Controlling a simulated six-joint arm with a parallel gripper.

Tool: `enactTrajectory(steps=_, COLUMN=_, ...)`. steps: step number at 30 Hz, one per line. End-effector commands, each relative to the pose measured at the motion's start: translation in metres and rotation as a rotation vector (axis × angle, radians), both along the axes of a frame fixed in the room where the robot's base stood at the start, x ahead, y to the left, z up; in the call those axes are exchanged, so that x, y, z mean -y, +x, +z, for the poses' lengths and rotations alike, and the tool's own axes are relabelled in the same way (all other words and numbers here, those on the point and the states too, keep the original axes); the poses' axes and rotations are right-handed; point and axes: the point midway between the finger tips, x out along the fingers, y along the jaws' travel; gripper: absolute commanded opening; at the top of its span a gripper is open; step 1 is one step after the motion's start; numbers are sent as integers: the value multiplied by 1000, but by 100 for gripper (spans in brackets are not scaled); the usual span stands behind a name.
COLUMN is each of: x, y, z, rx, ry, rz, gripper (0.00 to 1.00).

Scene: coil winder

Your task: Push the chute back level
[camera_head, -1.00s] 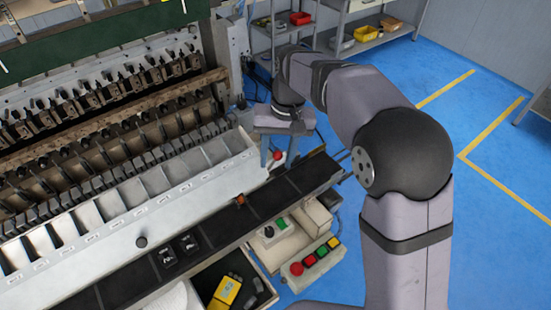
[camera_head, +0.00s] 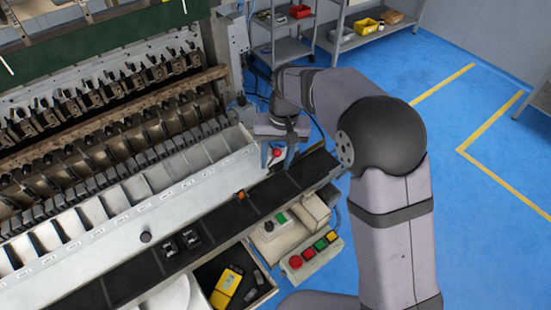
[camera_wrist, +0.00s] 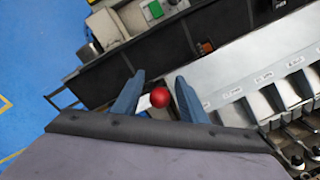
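The chute (camera_head: 108,237) is a long pale trough with labelled compartments along the winder's front; its end also shows in the wrist view (camera_wrist: 237,82). I cannot tell how far it tilts. A red ball knob (camera_head: 276,153) sits near its right end, on a pale piece partly hidden by my gripper. My gripper (camera_head: 279,157) is at this knob, pointing down. In the wrist view the two blue fingers are spread apart, with the red knob (camera_wrist: 160,98) between them and a visible gap to each finger. The gripper holds nothing.
A dark belt (camera_head: 215,232) runs along the chute's front, carrying small black parts and an orange-brown one. A button box (camera_head: 312,255) and an open drawer with a yellow device (camera_head: 227,287) lie in front. Shelves (camera_head: 283,47) stand behind. Blue floor at right is clear.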

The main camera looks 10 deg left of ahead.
Motion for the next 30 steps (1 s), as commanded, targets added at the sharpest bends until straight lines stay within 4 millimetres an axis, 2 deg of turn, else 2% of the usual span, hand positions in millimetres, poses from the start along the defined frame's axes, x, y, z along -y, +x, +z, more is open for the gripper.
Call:
enactTrajectory(steps=5, x=-1, y=-1, z=-9, rx=-1, ry=0, rz=0, gripper=39)
enactTrajectory(steps=13, x=-1, y=-1, z=-11, rx=0, ry=0, rz=0, gripper=39)
enactTrajectory(steps=14, x=-1, y=-1, z=-11, rx=0, ry=0, rz=0, gripper=34)
enactTrajectory(steps=18, x=-1, y=-1, z=-11, rx=0, ry=0, rz=0, gripper=1)
enactTrajectory(steps=30, x=-4, y=3, z=-8, rx=3, ry=2, rz=0, gripper=0)
